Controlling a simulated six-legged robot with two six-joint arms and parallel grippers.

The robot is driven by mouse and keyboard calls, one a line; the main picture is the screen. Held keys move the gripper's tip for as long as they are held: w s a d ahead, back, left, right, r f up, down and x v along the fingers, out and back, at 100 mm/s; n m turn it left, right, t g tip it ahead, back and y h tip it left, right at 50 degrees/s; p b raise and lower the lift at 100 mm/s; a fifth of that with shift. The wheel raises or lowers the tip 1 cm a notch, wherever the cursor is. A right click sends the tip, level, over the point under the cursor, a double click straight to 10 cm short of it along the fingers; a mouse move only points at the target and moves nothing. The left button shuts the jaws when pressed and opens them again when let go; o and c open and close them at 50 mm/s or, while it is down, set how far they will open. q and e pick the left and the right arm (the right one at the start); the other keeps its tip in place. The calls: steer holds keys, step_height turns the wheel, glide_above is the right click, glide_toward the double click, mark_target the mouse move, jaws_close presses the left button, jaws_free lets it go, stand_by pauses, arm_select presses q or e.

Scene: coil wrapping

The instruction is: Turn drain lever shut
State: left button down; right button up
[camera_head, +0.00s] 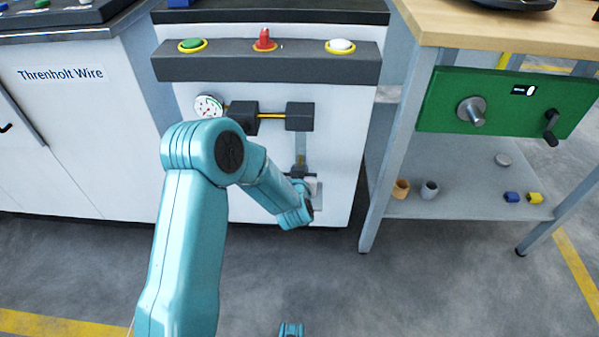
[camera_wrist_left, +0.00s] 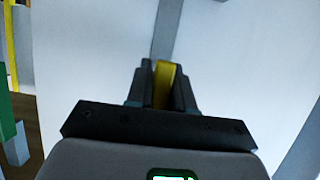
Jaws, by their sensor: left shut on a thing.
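My left arm comes in from the left, across the front of the white machine cabinet (camera_head: 340,205). My left gripper (camera_head: 301,176) is low on the cabinet front, at the lower end of a grey vertical pipe (camera_head: 300,148). In the left wrist view my left gripper (camera_wrist_left: 163,85) is shut on a yellow lever handle (camera_wrist_left: 165,73), which sits between the two dark fingers. The grey pipe (camera_wrist_left: 163,35) runs up behind it. The lever's pivot is hidden, and the lever is not clear in the head view.
Above are two dark blocks (camera_head: 299,117) joined by a yellow rod, and a round gauge (camera_head: 208,106). A panel (camera_head: 300,66) carries green, red and white controls. A wooden-topped bench (camera_head: 480,25) with a green crank panel (camera_head: 520,120) stands at right. The floor in front is mostly clear.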

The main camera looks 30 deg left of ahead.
arm_select(q)
steer(key=n+t+h, duration=0.1)
steer(key=n+t, duration=0.1)
steer(key=n, duration=0.2)
steer(key=d+r+n+t+h+b, duration=0.1)
steer(key=n+t, duration=0.1)
steer(key=n, duration=0.2)
steer(key=w+d+r+n+t+h+b, duration=0.1)
steer(key=n+h, duration=0.1)
steer(key=n, duration=0.2)
steer(key=shift+w+d+r+t, duration=0.1)
steer(key=shift+t, duration=0.3)
arm_select(e)
steer(key=shift+w+d+f+t, duration=0.1)
steer(key=shift+w+f+t, duration=0.05)
steer(key=shift+w+f, duration=0.45)
steer(key=shift+w+d+f+t, duration=0.15)
steer(key=shift+w+f, duration=0.2)
steer(key=shift+f, duration=0.3)
arm_select(q)
steer(key=c, duration=1.1)
jaws_free()
arm_select(e)
steer(key=shift+s, duration=0.1)
